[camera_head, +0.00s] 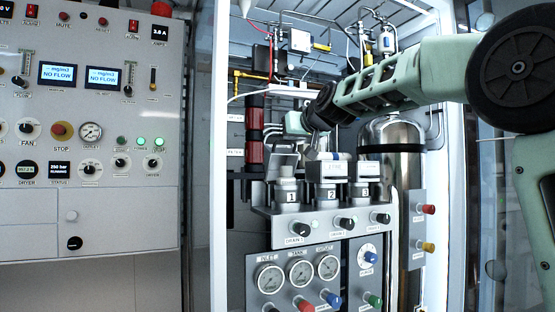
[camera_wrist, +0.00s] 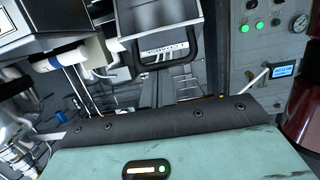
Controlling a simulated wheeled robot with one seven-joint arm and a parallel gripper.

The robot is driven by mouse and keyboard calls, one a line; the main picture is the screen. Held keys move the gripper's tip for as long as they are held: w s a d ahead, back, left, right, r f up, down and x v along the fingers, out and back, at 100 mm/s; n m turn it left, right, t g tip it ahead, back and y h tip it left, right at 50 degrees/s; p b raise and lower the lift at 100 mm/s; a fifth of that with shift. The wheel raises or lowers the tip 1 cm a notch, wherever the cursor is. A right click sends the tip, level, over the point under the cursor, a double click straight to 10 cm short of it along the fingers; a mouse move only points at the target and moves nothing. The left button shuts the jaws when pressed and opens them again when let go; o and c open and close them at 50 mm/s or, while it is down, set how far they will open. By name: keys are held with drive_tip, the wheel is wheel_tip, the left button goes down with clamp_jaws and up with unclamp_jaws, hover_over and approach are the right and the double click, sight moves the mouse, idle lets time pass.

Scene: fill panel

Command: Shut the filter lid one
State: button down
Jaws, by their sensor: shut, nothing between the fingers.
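Filter lid one (camera_head: 283,161) stands raised and tilted above the filter housing marked 1 (camera_head: 287,193), at the left of the row of three. In the wrist view, what looks like this grey lid (camera_wrist: 160,14) is at the top centre, with a dark U-shaped handle (camera_wrist: 166,58) below it. My gripper (camera_head: 308,139) is shut and empty, close above and to the right of the raised lid. The head view does not show whether they touch. My fingertips are partly hidden among the parts behind.
Filter lids two (camera_head: 327,170) and three (camera_head: 365,171) lie flat to the right. Drain knobs (camera_head: 297,229) and gauges (camera_head: 300,271) are below. A steel tank (camera_head: 397,175) stands at the right. A control panel (camera_head: 95,110) fills the left side.

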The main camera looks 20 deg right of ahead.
drive_tip(key=s+f+t+b, duration=0.6)
drive_tip(key=t+b, duration=0.1)
drive_tip(key=b, duration=2.4)
drive_tip(key=shift+s+f, duration=0.15)
drive_tip(key=shift+s, duration=0.1)
drive_tip(key=shift+s+f+t+b, duration=0.2)
drive_tip(key=shift+t+b, duration=0.2)
drive_tip(key=shift+b, duration=0.55)
drive_tip(key=shift+s+f+b, duration=0.1)
drive_tip(key=shift+f+b, duration=0.1)
drive_tip(key=shift+b, duration=0.35)
